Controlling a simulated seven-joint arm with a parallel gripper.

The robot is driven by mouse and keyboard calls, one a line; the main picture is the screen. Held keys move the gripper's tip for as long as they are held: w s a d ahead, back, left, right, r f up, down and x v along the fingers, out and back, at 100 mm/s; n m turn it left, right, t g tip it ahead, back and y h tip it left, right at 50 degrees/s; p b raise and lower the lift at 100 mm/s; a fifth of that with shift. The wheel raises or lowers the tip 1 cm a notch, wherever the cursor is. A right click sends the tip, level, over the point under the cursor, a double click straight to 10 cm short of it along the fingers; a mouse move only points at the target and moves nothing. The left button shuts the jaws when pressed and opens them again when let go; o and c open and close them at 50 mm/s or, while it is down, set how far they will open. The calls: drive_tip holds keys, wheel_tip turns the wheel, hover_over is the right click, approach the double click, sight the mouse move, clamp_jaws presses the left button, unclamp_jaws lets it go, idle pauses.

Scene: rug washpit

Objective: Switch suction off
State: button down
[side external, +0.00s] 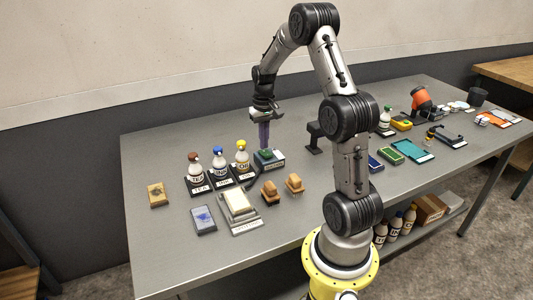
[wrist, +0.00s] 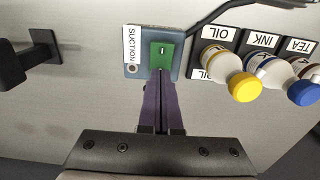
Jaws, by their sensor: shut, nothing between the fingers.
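The suction switch box (side external: 275,163) is a blue-grey block on the table with a green rocker on top. In the wrist view the box (wrist: 137,58) has a white plate reading SUCTION, and its green rocker (wrist: 162,50) bears a light mark. My gripper (wrist: 161,74) is shut and empty, its purple fingers pointing down. The fingertips overlap the near edge of the green rocker in the wrist view; I cannot tell whether they touch it. In the side view my gripper (side external: 264,146) is just above and behind the box.
Bottles labelled OIL (wrist: 226,70), INK (wrist: 268,70) and TEA stand close beside the box. A dark cable (wrist: 215,14) runs from it. A black stand (side external: 315,135) is on its other side. Two tan brushes (side external: 270,193) and a pale block on a tray (side external: 240,222) lie nearer the front.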

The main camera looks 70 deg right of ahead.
sight(264, 151)
wheel_tip(264, 151, up, 6)
idle(0.7)
drive_tip(key=shift+w, duration=0.1)
drive_tip(key=w+a+r+n+t+h, duration=0.1)
drive_tip(key=a+r+n+t, duration=0.15)
drive_tip(key=a+r, duration=0.55)
drive_tip(key=w+a+r+n+t, duration=0.1)
drive_tip(key=a+r+n, duration=0.3)
drive_tip(key=a, duration=0.6)
drive_tip(key=s+a+r+n+t, duration=0.1)
drive_tip(key=s+a+r+t, duration=0.15)
drive_tip(key=s+a, duration=0.65)
drive_tip(key=s+a+f+n+y, duration=0.1)
drive_tip(key=s+a+f, duration=0.2)
drive_tip(key=s, duration=0.3)
drive_tip(key=shift+s+a+f, duration=0.2)
drive_tip(key=shift+a+f, duration=0.15)
drive_tip(key=shift+f, duration=0.4)
drive_tip(key=shift+n, duration=0.25)
